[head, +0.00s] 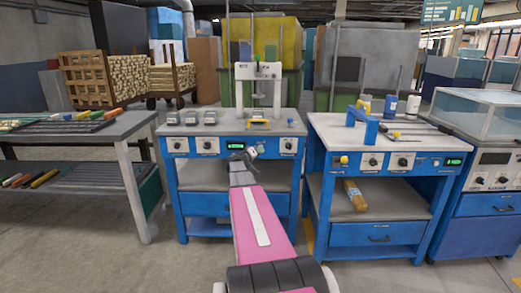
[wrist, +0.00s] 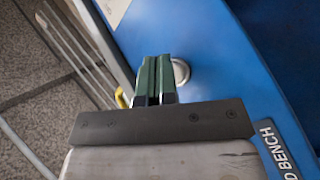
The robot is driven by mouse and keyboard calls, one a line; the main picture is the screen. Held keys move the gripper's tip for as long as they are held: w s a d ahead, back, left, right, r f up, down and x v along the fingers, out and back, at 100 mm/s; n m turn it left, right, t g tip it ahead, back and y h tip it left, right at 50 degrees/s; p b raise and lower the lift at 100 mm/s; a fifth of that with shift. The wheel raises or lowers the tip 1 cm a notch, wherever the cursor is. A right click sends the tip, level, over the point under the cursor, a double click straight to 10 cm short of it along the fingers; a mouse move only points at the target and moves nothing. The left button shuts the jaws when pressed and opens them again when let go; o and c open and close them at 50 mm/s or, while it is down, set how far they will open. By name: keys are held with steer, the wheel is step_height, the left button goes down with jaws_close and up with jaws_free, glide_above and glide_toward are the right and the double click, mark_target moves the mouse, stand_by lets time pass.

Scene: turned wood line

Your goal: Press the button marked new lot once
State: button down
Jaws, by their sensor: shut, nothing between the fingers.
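My gripper (head: 252,152) is in front of the blue front panel (head: 222,155) of the middle bench in the head view. In the wrist view its two green fingers (wrist: 155,80) are together with nothing between them. A round silver-rimmed fitting (wrist: 181,72) on the blue panel shows just right of the fingertips, partly hidden by them. I cannot tell whether the fingers touch it. No "new lot" marking is readable in either view, so I cannot tell whether this fitting is that button.
The middle panel also has dials (head: 207,145) and a green-lit display (head: 236,146). A white press-like stand (head: 259,75) is on the bench top. The right bench (head: 380,215) and left table (head: 85,133) flank it. Grey floor lies between them.

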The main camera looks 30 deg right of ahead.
stand_by(0.6)
steer(key=shift+s+a, duration=0.35)
steer(key=shift+s, duration=0.25)
steer(key=s+a, duration=0.1)
steer(key=s, duration=0.1)
steer(key=s+a, duration=0.1)
steer(key=s, duration=0.1)
steer(key=shift+s+a, duration=0.1)
steer(key=shift+a, duration=0.2)
stand_by(0.8)
